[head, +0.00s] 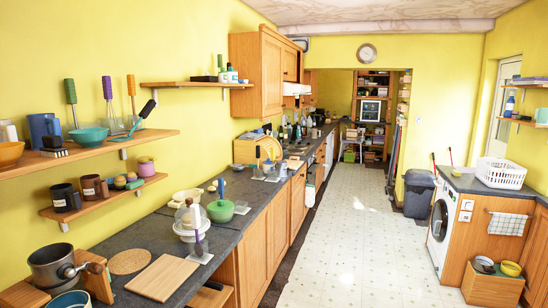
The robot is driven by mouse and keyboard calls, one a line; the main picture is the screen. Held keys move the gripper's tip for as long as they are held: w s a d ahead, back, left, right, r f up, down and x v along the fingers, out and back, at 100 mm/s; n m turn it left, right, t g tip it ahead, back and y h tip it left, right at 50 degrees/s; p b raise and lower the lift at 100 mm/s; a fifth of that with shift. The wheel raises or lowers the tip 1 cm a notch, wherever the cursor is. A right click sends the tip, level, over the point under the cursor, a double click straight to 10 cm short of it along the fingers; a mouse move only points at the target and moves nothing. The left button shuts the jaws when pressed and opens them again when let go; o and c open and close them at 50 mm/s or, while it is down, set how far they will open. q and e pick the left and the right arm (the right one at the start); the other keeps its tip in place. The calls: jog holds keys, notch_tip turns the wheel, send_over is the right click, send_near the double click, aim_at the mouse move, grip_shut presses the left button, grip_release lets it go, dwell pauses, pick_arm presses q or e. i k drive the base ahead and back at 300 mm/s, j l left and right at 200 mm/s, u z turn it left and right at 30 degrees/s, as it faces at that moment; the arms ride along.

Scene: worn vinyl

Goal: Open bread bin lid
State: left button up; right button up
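A wooden box that looks like the bread bin (244,151) stands against the left wall on the dark worktop, at the far end of the near counter stretch. Neither of my grippers is in view.
The dark worktop (240,187) holds a green pot (220,211), a domed stand (187,217), a cutting board (163,277) and a grey pan (50,264). Shelves hang above on the left. The pale floor (345,235) is clear. A washing machine (440,215) stands right.

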aim_at(266, 143)
jog(key=i+l+z, duration=0.35)
jog(key=i, duration=0.7)
jog(key=i+z, duration=0.35)
jog(key=i, duration=0.7)
jog(key=i+u, duration=0.15)
jog(key=i, duration=0.35)
jog(key=i+l+u, duration=0.15)
jog(key=i, duration=0.3)
jog(key=i+l+u, duration=0.15)
jog(key=i, duration=0.35)
jog(key=i+l+u, duration=0.15)
jog(key=i+l, duration=0.15)
jog(key=i, duration=0.15)
